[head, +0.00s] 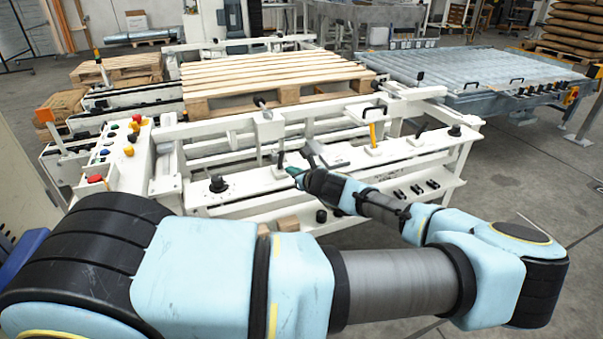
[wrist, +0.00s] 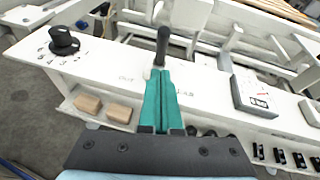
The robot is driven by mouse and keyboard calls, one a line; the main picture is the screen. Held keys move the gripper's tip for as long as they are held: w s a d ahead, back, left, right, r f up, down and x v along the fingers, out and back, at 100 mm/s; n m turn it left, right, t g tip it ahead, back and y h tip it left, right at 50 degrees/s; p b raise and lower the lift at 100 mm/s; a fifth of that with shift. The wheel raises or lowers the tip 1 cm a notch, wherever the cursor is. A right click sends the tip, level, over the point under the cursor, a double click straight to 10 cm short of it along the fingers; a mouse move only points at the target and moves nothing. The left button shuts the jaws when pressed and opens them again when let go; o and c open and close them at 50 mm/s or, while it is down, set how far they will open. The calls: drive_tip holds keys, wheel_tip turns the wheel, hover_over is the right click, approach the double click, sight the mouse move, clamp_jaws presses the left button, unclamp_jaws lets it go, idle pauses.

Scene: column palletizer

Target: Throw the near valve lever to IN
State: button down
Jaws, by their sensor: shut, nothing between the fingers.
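The near valve lever has a black grip (wrist: 163,42) and stands up from the white rail (wrist: 100,67) in the wrist view. It also shows as a small dark stick (head: 280,160) in the head view. Its lower part is hidden behind my fingertips. OUT is printed on the rail left of my fingers, and a partly hidden marking is on the right. My gripper (wrist: 159,72) has teal fingers, shut together with nothing between them. The tips are close to the lever's base; I cannot tell if they touch. In the head view my gripper (head: 293,171) is just right of the lever.
A black selector knob (wrist: 63,40) is left on the rail, and a grey labelled box (wrist: 255,96) is on the right. Two wooden blocks (wrist: 88,103) lie on the lower shelf. A yellow-stemmed lever (head: 373,135) stands farther right. A pallet (head: 270,78) lies behind.

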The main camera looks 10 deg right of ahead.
sight(281, 160)
drive_tip(key=shift+w+a+r+p, duration=0.15)
drive_tip(key=shift+w+a+r, duration=0.15)
drive_tip(key=shift+w, duration=0.3)
drive_tip(key=shift+w+a+r+p, duration=0.15)
drive_tip(key=shift+w+r, duration=0.2)
drive_tip(key=shift+w, duration=0.25)
drive_tip(key=shift+r, duration=0.1)
